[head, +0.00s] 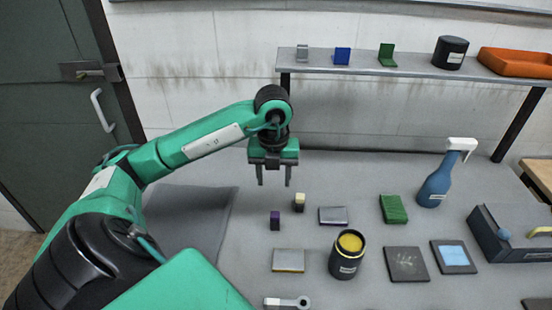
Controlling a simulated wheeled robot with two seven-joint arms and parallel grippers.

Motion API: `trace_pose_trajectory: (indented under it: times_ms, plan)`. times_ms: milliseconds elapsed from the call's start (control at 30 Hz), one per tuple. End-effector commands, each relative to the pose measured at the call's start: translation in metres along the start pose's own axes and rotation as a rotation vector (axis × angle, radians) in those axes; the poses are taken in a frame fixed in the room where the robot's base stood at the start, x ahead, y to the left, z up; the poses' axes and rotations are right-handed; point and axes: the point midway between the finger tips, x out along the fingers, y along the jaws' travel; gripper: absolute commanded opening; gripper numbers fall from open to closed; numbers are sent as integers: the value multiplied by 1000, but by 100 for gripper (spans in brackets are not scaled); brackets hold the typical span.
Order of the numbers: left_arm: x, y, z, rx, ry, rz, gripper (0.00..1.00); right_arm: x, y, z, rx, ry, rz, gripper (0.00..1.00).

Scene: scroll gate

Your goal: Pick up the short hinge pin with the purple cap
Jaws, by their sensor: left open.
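A small dark upright piece with purple on it (275,221) stands on the grey table; it looks like the purple-capped hinge pin, but is too small to make out fully. A similar small piece with a cream top (299,202) stands just behind it to the right. My left gripper (273,179) points down with its two fingers apart and empty. It hangs above the table, behind and above both pieces in the picture, touching neither. My right gripper is not in view.
A grey toolbox (506,240) is at the right. A shelf (400,67) spans the back.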

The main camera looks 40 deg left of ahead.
Motion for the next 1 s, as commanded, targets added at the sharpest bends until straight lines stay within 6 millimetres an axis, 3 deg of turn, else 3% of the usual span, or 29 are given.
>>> trace_pose_trajectory:
  times_ms: [267, 400, 567, 733, 1000]
  plan:
    - [43, 1, -1, -1, 5, 5, 49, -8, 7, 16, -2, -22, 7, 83]
    - [66, 0, -1, -1, 5, 4, 49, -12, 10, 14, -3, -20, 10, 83]
    - [80, 0, -1, 0, 2, 2, 49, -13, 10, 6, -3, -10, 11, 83]
    - [92, -1, -1, -1, 4, 2, 49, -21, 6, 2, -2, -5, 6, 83]
    - [130, -3, -2, 0, 3, 2, 49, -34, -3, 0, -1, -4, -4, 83]
